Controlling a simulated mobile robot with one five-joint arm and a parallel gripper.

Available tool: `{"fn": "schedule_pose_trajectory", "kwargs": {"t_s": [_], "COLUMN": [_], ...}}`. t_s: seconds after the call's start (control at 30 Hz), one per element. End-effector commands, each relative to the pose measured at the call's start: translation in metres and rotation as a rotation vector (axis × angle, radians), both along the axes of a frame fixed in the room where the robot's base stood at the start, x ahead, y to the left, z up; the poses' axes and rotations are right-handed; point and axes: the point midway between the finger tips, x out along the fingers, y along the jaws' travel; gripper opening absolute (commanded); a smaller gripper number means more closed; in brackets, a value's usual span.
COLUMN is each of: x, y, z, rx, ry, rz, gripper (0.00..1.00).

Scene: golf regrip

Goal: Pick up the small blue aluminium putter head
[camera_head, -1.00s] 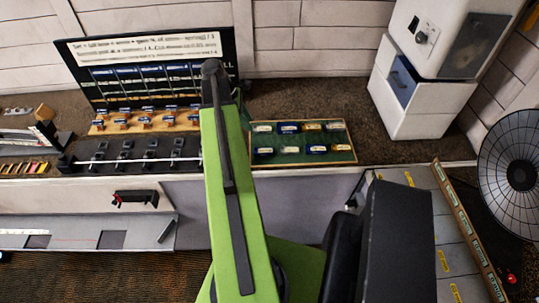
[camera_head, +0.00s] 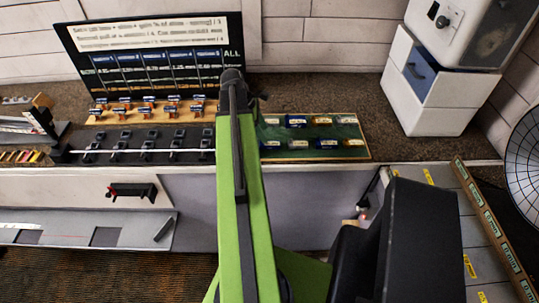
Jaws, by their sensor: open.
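A green tray (camera_head: 366,150) with a wooden rim lies on the counter just right of my arm. It holds two rows of small putter heads in blue, pale silver and gold. Blue heads show in the back row (camera_head: 296,121), at the front left (camera_head: 270,145) and in the front row further right (camera_head: 325,145). I cannot tell from this distance which one is the small aluminium head. My green arm reaches up to the counter and covers the tray's left edge. The jaws of my gripper are hidden behind the arm's far end.
A black rack (camera_head: 130,140) with a silver shaft across it lies left of my arm. Behind it are a wooden stand of small heads (camera_head: 150,118) and a lettered board (camera_head: 150,35). A white cabinet (camera_head: 432,105) stands right of the tray, with bare counter between.

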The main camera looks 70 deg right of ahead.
Motion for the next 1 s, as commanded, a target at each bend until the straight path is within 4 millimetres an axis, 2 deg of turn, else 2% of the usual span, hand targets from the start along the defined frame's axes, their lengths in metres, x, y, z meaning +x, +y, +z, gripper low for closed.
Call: {"fn": "schedule_pose_trajectory", "kwargs": {"t_s": [0.03, 0.27, 0.53, 0.8, 1.0], "x": [-0.002, -0.005, -0.019, -0.022, -0.021], "y": [-0.001, -0.002, -0.005, -0.006, -0.006], "z": [-0.012, -0.015, -0.058, -0.057, -0.057], "rx": [0.000, 0.000, 0.000, -0.001, -0.001], "ry": [0.000, 0.000, 0.000, 0.000, 0.000], "rz": [-0.001, 0.000, 0.000, 0.001, 0.001], "gripper": [0.56, 0.56, 0.56, 0.56, 0.30]}}
